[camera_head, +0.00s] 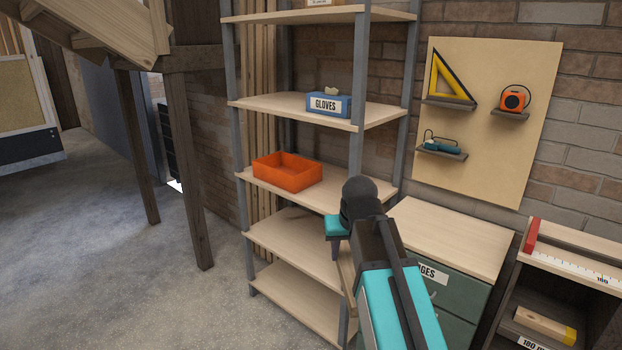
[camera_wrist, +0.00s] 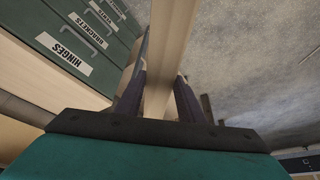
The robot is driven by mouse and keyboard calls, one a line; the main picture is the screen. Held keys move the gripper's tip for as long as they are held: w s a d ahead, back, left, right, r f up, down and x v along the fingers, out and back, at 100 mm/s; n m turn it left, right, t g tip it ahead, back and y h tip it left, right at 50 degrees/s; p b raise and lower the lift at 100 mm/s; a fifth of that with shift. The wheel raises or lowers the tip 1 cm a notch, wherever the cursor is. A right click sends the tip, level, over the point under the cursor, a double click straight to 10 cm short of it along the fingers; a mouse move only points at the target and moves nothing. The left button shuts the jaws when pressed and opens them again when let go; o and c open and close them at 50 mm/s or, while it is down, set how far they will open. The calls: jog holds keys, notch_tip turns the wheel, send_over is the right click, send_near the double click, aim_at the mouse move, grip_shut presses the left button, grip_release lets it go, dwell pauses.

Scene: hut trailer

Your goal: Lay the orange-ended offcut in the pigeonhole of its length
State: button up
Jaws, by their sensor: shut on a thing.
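My gripper (camera_wrist: 158,92) is shut on a pale wooden offcut (camera_wrist: 172,50), which runs between the fingers and out of the top of the wrist view. No orange end shows on it. In the head view my gripper (camera_head: 336,248) is in front of the shelving, left of the drawer cabinet, and part of the offcut (camera_head: 346,276) shows below it. At the lower right stands a pigeonhole unit (camera_head: 594,284). A compartment in it holds a yellow-ended offcut (camera_head: 545,325), with a label reading 180 (camera_head: 533,344) at its front. Lower compartments are out of view.
A ruler with a red stop (camera_head: 532,237) lies on the unit's top. The green drawer cabinet (camera_head: 458,300) stands between unit and shelving. An orange bin (camera_head: 287,172) and a blue gloves box (camera_head: 328,104) sit on the shelves. Open floor (camera_head: 130,270) lies left.

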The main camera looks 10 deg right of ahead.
aim_at(348, 263)
jog(key=shift+s, duration=1.85)
